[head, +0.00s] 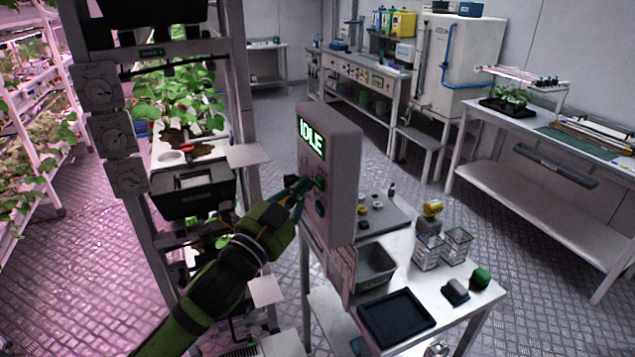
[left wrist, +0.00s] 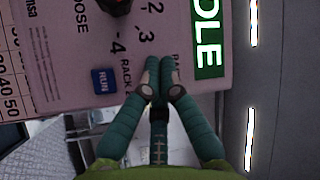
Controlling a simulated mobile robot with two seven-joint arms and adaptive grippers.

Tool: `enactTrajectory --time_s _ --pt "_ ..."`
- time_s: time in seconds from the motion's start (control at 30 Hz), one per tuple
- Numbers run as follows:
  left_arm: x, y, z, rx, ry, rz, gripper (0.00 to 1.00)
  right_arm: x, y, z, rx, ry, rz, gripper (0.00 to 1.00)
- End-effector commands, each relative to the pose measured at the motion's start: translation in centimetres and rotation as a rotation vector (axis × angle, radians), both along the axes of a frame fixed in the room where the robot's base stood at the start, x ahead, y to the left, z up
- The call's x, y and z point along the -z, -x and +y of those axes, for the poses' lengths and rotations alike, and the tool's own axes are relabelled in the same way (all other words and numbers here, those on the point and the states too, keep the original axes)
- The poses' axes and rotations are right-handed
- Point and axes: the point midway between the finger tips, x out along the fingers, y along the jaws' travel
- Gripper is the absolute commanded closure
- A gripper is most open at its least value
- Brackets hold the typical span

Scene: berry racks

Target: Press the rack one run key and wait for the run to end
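In the left wrist view the panel is turned sideways, with part of the display (left wrist: 208,38) at the right. The blue RUN key (left wrist: 104,80) is left of my fingertips and uncovered. My left gripper (head: 300,186) is at the panel's face, below the display. In the left wrist view its green fingers (left wrist: 160,76) meet at the tips, empty, over the lettering between key and display. I cannot tell whether they touch the panel. My right gripper is out of view.
A dark-red-topped knob (left wrist: 117,4) is at the wrist view's top edge. A plant rack (head: 240,110) stands left of the box. A small table with a black tray (head: 396,318) and a grey bin (head: 375,265) is right of it. Open floor lies beyond.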

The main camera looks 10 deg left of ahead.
Motion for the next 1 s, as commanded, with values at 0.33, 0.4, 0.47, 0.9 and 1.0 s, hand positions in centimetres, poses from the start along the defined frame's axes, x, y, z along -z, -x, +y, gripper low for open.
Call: enactTrajectory --time_s 0.33,0.4,0.47,0.9,1.0 --pt "0.00 -0.17 -0.23 0.000 -0.001 0.000 1.00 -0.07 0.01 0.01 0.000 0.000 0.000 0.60" --pt "0.00 -0.22 -0.30 0.000 -0.001 0.000 1.00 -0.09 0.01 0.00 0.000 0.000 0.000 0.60" --pt "0.00 -0.25 -0.37 0.000 -0.001 0.000 1.00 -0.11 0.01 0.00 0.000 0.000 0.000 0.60" --pt "-0.01 -0.54 -0.79 0.000 0.000 0.000 1.00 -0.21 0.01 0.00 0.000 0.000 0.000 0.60" --pt "0.00 -0.53 -0.78 0.000 0.000 0.000 1.00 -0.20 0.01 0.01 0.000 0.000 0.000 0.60"
